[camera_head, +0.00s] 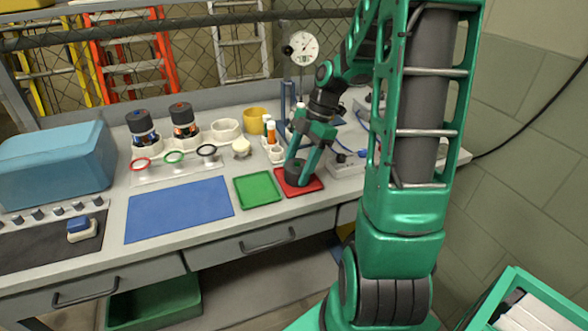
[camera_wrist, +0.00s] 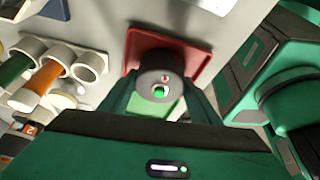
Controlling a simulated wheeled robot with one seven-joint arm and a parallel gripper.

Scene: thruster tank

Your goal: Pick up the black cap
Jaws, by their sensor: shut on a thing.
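The black cap (camera_head: 295,171) is a short dark cylinder over the red tray (camera_head: 314,187) on the bench. In the wrist view the cap (camera_wrist: 150,78) shows its round end, with a small hole and a green and a reddish spot inside. My gripper (camera_head: 299,169) reaches down to it, and its two green fingers (camera_wrist: 158,100) are shut on the cap's sides. The red tray (camera_wrist: 196,62) lies right behind the cap in the wrist view. I cannot tell whether the cap touches the tray or is slightly above it.
A green tray (camera_head: 259,191) and a blue mat (camera_head: 179,209) lie to the left. A white holder with tubes (camera_head: 272,152) stands just behind the gripper. A dial gauge (camera_head: 303,47) on a stand rises behind.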

